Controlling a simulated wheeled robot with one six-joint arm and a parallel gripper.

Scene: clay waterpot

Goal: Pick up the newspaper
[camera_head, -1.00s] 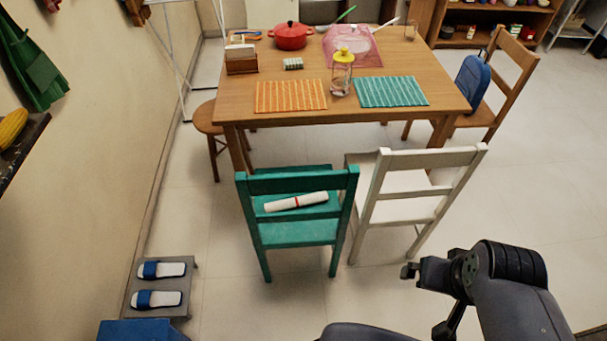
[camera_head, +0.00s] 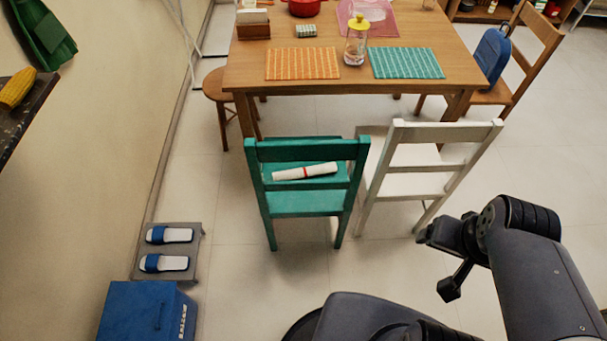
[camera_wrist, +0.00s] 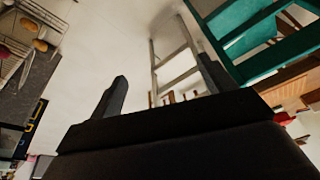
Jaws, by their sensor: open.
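The newspaper (camera_head: 305,171) is a white roll with a red band. In the head view it shows through the gap in the backrest of the teal chair (camera_head: 306,202) and lies on that chair's seat. My gripper (camera_wrist: 163,88) is open in the wrist view, its two dark fingers apart with nothing between them. In the head view my arm is at the lower right, well apart from the newspaper. The wrist view shows part of the teal chair (camera_wrist: 255,30), but I cannot make out the newspaper there.
A white chair (camera_head: 430,165) stands right of the teal one. Behind them is a wooden table (camera_head: 355,88) with placemats and a yellow-topped jar (camera_head: 356,42). A stool (camera_head: 215,85), slippers (camera_head: 168,235) on a low rack and a blue box (camera_head: 145,312) are at the left.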

